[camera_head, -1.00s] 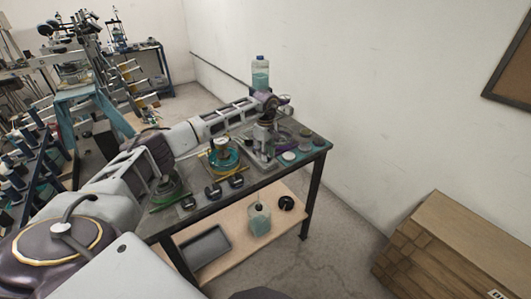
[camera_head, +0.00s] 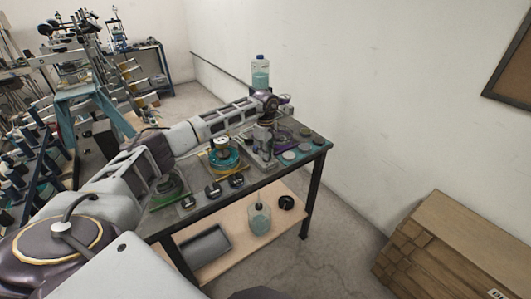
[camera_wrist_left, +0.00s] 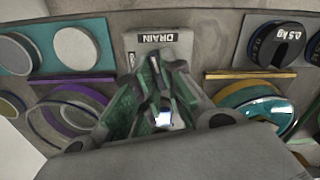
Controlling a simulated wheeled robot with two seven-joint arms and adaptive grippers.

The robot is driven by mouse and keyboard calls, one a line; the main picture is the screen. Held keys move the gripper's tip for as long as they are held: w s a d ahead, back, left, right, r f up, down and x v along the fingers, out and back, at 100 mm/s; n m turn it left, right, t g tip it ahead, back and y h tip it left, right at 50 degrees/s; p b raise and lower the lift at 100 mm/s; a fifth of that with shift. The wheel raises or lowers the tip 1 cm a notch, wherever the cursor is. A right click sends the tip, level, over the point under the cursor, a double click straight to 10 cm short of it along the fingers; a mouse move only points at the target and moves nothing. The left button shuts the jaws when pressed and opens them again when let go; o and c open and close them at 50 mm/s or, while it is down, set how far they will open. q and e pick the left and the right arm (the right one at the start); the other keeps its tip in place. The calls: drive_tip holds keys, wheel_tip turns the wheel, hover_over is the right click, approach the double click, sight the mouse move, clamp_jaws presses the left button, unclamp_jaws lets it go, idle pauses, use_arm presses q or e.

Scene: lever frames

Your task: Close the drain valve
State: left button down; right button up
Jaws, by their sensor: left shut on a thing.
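A pale block labelled DRAIN (camera_wrist_left: 158,40) is at the top middle of the left wrist view, just beyond my left gripper (camera_wrist_left: 160,85). The green-padded fingers are close together and shut on the drain valve's handle, which they mostly hide. A small white and blue bit shows between the fingers. In the head view my left gripper (camera_head: 264,148) points down at the back part of the bench, and the valve itself is hidden behind it. I cannot tell the handle's angle. My right gripper is not in view.
The bench (camera_head: 200,215) holds a teal ring part (camera_head: 223,158), several dark weights in front and pale discs (camera_head: 289,155) at the right. A clear bottle (camera_head: 260,72) shows behind my arm. A beaker (camera_head: 259,219) and grey tray (camera_head: 203,245) are on the lower shelf.

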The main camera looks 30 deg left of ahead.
use_arm(q)
drive_tip(key=shift+n, duration=2.1)
drive_tip(key=n, duration=0.3)
drive_tip(key=shift+s+n, duration=0.1)
drive_tip(key=shift+n, duration=0.2)
drive_tip(key=n, duration=0.3)
drive_tip(key=shift+n+p, duration=0.4)
drive_tip(key=shift+s+d+n, duration=0.1)
drive_tip(key=shift+n, duration=1.4)
drive_tip(key=c, duration=1.5)
unclamp_jaws()
drive_tip(key=shift+r, duration=0.15)
drive_tip(key=shift+r, duration=5.85)
